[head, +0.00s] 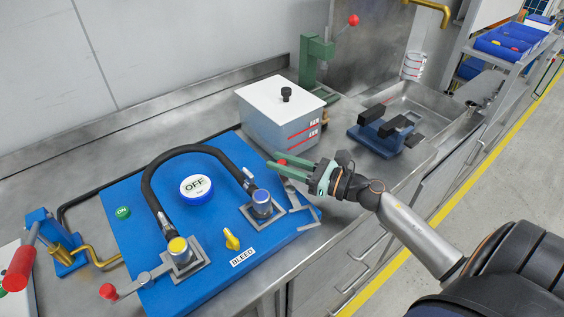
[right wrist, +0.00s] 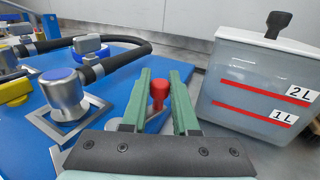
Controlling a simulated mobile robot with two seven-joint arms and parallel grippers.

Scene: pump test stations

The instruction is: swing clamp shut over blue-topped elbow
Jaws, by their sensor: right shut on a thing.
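The blue-topped elbow (head: 262,203) stands on a grey square base at the right side of the blue panel, at one end of the black hose. It also shows at the left of the right wrist view (right wrist: 66,95). The red knob (right wrist: 159,92) of its grey clamp is between the green fingers of my right gripper (right wrist: 160,85), which is shut on it. In the head view my right gripper (head: 283,167) is beyond and to the right of the elbow. The clamp arm is partly hidden by the fingers. My left gripper is not in view.
The yellow-topped elbow (head: 179,252) has a clamp with a red knob (head: 107,291). A white-lidded tank (head: 281,112) stands close behind my right gripper.

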